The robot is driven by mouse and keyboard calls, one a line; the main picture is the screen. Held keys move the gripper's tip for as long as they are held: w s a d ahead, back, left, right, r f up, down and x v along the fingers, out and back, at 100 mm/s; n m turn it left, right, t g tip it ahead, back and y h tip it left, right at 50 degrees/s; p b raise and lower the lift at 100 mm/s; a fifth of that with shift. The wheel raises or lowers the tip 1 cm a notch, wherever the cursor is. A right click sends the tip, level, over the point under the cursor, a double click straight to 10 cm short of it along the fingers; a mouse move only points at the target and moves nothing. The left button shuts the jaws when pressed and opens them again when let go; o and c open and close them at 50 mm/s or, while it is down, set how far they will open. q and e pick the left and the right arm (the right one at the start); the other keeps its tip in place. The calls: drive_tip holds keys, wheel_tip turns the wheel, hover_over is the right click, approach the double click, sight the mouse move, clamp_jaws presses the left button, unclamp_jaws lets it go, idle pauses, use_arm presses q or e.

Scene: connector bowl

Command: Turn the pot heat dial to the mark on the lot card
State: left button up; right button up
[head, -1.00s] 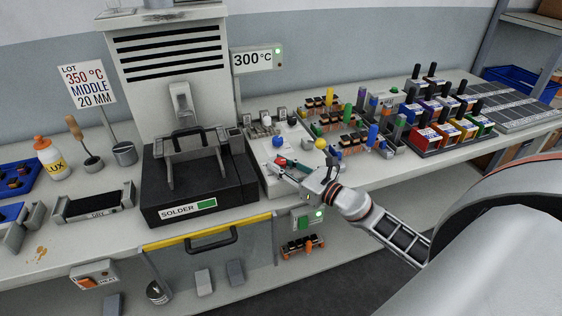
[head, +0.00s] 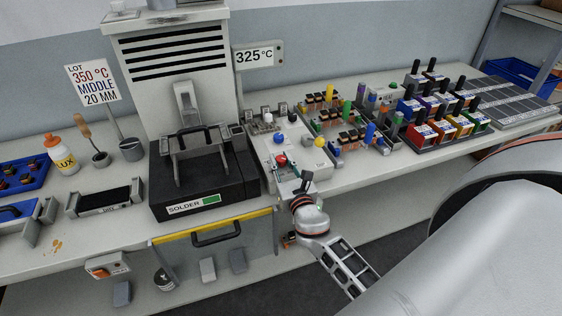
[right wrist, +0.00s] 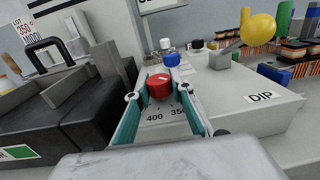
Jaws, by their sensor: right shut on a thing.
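The red heat dial (head: 281,160) sits on the sloped white control panel (head: 262,150) right of the solder pot (head: 205,185). My right gripper (head: 286,178) is shut on it; the right wrist view shows the teal fingers (right wrist: 160,100) on either side of the red dial (right wrist: 159,86). The marks 400 and 350 show on the panel below the dial. The display (head: 259,55) reads 325 °C. The lot card (head: 93,82) reads 350 °C, MIDDLE, 20 MM. My left gripper is not in view.
A blue button (head: 279,139) and a yellow knob (head: 320,142) sit near the dial. Several connector boards (head: 335,130) and coloured bins (head: 455,128) stand to the right. A flux bottle (head: 63,156) stands at left. A yellow-edged drawer (head: 215,235) is below the pot.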

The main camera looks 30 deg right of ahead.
drive_tip(key=shift+d+r+m+g+h+b, duration=0.15)
drive_tip(key=shift+m+g+h+b, duration=0.55)
drive_tip(key=shift+m+h, duration=0.75)
drive_tip(key=shift+h, duration=0.45)
drive_tip(key=o, duration=1.1)
drive_tip(key=shift+o, duration=0.2)
drive_tip(key=shift+s+a+n, duration=0.25)
drive_tip(key=shift+s+a, duration=0.05)
drive_tip(key=v, duration=1.1)
drive_tip(key=shift+s, duration=0.15)
